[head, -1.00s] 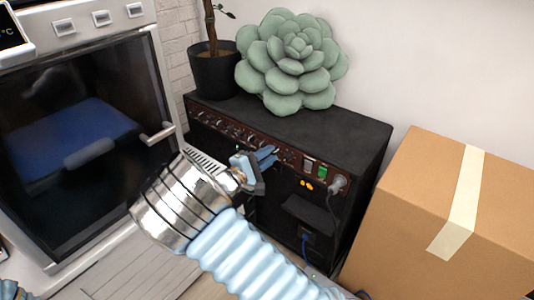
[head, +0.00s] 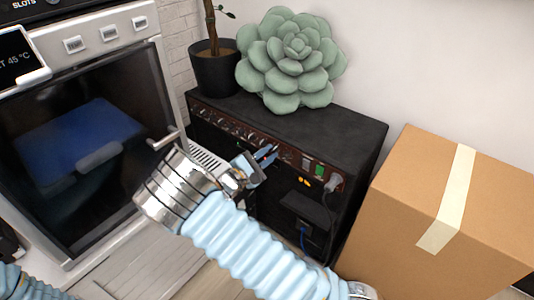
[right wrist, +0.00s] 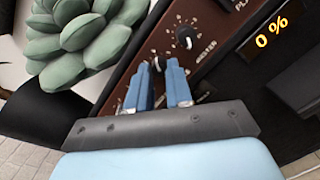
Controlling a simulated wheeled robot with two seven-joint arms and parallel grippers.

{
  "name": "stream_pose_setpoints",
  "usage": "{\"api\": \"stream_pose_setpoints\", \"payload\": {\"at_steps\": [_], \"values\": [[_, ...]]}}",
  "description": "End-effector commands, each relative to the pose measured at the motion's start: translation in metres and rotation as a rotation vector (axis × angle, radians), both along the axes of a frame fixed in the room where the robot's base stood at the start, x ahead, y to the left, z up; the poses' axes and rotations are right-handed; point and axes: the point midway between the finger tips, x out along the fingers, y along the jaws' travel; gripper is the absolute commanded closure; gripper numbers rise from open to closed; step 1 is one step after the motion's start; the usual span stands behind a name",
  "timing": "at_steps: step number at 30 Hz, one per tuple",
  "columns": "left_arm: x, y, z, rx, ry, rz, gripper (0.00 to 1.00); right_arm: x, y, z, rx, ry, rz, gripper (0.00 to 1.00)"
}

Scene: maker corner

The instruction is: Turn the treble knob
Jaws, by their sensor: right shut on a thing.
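The black amplifier (head: 312,128) stands against the wall with a row of small knobs (head: 228,126) on its brown panel. My right gripper (head: 270,154) reaches the panel near the middle of that row. In the right wrist view, its two blue fingers (right wrist: 160,78) are shut on a small dark knob (right wrist: 159,63). The fingers hide most of this knob and its label, so I cannot read its name. A dark knob with a white pointer (right wrist: 184,40), by the word MASTER, sits just beyond it, untouched. My left gripper is out of view; only my left sleeve shows.
An orange display (right wrist: 271,32) reads 0 %. A green succulent (head: 293,60) and a potted plant (head: 213,72) stand on the amplifier. A cardboard box (head: 400,215) is close on the right; an oven (head: 85,130) with a protruding handle is on the left.

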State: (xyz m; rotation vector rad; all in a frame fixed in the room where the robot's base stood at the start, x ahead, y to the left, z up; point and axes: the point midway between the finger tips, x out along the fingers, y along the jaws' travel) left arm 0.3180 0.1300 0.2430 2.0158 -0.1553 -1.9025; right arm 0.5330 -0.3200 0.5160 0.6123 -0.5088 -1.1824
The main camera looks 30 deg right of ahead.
Motion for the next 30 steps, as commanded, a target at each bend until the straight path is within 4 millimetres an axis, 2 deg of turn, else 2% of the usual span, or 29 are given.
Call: {"api": "stream_pose_setpoints", "payload": {"at_steps": [6,7,12,20,23,26,30], "values": [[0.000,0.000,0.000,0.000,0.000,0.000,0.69,0.000,0.000,-0.001,0.001,0.000,0.000,1.00],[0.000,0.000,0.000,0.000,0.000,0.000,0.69,0.000,0.000,-0.001,0.002,0.001,-0.001,0.79],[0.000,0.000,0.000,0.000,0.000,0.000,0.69,0.000,0.000,-0.001,0.002,-0.001,0.000,0.54],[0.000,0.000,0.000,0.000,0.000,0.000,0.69,0.000,0.001,0.000,0.002,-0.001,0.000,0.54],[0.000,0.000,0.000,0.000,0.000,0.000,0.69,-0.002,0.007,-0.001,0.002,-0.001,0.001,0.54],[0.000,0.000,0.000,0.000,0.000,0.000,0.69,-0.006,0.022,-0.001,0.002,-0.002,0.004,0.54],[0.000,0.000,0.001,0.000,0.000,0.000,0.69,-0.016,0.054,-0.003,0.002,-0.001,0.004,0.54]]}}
